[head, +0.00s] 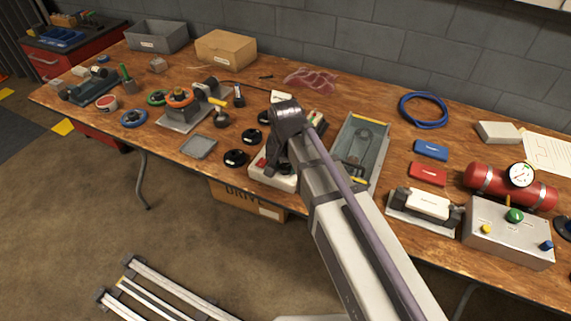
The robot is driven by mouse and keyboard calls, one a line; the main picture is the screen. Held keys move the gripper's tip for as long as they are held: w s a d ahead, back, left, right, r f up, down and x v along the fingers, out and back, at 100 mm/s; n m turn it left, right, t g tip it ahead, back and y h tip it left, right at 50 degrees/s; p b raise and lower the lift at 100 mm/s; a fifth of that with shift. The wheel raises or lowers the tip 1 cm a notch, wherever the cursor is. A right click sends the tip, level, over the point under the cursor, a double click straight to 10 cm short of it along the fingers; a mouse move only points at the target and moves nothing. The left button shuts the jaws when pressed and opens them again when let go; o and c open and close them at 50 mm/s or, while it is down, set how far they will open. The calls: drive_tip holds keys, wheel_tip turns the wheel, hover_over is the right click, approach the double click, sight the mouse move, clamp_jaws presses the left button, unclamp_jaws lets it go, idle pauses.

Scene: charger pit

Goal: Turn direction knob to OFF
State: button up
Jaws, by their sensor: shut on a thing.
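A pale control box (283,182) with a red switch (260,163) stands near the front edge of the workbench, at the picture's middle. My gripper (272,165) points down at the top of this box, just right of the red switch. It is shut on what looks to be the direction knob. The knob, its pointer and its markings are hidden behind my gripper and wrist, so I cannot tell which way it is turned. My arm covers the right part of the box.
A grey metal tray (376,137) lies right of the box. Black round pieces (236,158) lie close on its left, beside a small grey tray (198,146). A red cylinder with a gauge (490,180) and a grey valve box (510,240) stand at the right.

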sight(286, 167)
drive_tip(key=n, duration=0.5)
drive_tip(key=shift+n, duration=0.3)
idle(0.4)
drive_tip(key=o, duration=0.9)
wheel_tip(286, 167, up, 11)
drive_tip(key=p, duration=1)
drive_tip(key=shift+f+p, duration=0.1)
drive_tip(key=shift+p, duration=0.3)
